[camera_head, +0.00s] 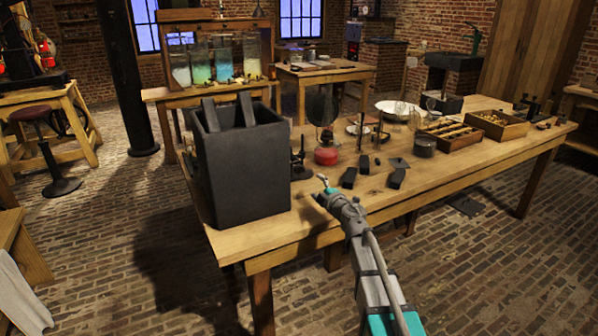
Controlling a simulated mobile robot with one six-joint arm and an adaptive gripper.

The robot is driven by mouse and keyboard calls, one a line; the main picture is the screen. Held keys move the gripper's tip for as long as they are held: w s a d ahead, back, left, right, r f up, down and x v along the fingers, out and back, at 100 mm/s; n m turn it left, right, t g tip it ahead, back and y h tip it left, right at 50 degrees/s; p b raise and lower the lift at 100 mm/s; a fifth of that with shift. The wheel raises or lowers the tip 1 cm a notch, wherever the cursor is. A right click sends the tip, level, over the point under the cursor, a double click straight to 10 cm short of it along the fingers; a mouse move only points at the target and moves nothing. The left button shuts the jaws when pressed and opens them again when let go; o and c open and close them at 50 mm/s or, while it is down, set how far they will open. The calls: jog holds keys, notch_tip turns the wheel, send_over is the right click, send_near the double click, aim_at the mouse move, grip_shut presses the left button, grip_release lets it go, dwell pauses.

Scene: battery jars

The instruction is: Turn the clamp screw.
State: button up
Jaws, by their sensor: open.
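My gripper (324,183) is at the end of my grey and teal arm, over the front part of the wooden table (270,236). It is open and small in view, with nothing seen between its fingers. A small black upright fitting (298,158) stands on the table just beyond and left of my gripper, close to the large dark jar (240,170). It may carry the clamp screw, but no screw can be made out at this size. My gripper appears apart from the fitting and the jar.
A red-based lamp (326,155) stands just behind my gripper. Several small black blocks (349,177) lie to its right. Bare tabletop lies along the front edge.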

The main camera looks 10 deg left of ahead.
aim_at(300, 171)
jog(key=n, duration=0.5)
jog(key=shift+s+n, duration=0.2)
jog(key=shift+n, duration=0.1)
jog(key=n, duration=0.5)
jog(key=shift+s+d+n, duration=0.15)
jog(key=shift+n, duration=0.15)
jog(key=x, duration=1.4)
grip_shut()
dwell(0.5)
